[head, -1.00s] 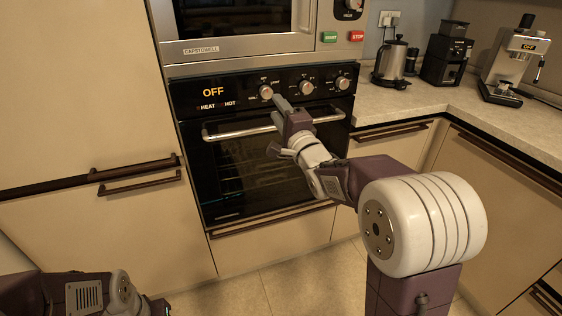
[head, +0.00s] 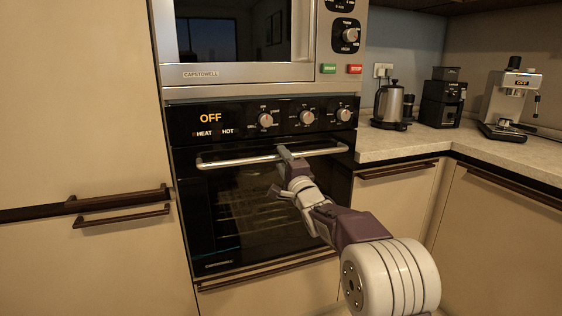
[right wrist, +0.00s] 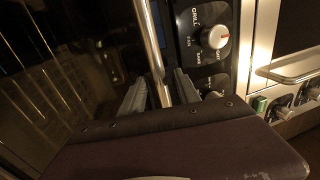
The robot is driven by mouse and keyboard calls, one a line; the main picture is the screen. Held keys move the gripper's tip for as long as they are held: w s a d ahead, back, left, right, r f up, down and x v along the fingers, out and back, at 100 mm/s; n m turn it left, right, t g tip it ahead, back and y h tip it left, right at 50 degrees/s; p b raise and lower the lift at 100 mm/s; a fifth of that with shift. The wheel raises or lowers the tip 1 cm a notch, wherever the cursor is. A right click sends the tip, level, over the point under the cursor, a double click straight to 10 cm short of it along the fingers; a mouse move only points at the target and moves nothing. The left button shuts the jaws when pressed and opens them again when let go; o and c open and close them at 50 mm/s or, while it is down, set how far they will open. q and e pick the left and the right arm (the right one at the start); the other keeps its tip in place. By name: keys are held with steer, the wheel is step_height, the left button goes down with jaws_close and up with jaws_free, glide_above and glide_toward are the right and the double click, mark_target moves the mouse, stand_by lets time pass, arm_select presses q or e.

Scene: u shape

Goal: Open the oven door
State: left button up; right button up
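The black glass oven door (head: 212,215) looks shut below the control panel, with a silver bar handle (head: 235,160) across its top. My right gripper (head: 287,154) is at the handle, right of its middle. In the right wrist view the handle (right wrist: 153,45) runs down between the two grey fingers of the right gripper (right wrist: 172,92). The fingers stand apart with a gap beside the bar, so the gripper looks open around it. Whether a finger touches the bar cannot be told. My left gripper is not in view.
The control panel (head: 185,122) with several knobs and an OFF display sits above the door. A microwave (head: 255,73) is above that. A drawer handle (head: 265,275) runs below the door. A counter (head: 430,148) with a kettle (head: 390,105) stands at right.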

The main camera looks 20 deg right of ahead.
steer(key=shift+w+r, duration=0.15)
steer(key=shift+w, duration=0.6)
jaws_close()
stand_by(0.9)
